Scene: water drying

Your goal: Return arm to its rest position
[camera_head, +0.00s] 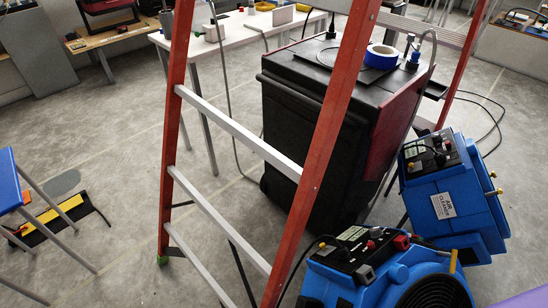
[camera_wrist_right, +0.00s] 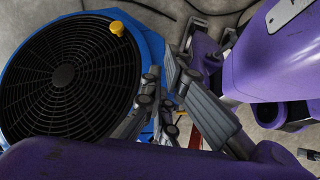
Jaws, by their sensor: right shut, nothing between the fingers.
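My right gripper (camera_wrist_right: 165,78) shows in the right wrist view as grey jointed fingers near the middle. It is shut and nothing shows held in it. Purple links of my own arm and body fill the bottom and right of that view. A blue fan unit with a round black grille (camera_wrist_right: 68,80) and a yellow knob is to the left of the fingers. In the head view neither gripper shows; only a purple patch of mine is at the bottom right corner.
A red ladder (camera_head: 325,130) stands close in front of a black cabinet (camera_head: 320,130) with a blue tape roll (camera_head: 382,56) on top. Blue machines (camera_head: 455,205) (camera_head: 340,285) crowd the right. A white table (camera_head: 240,35) is behind.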

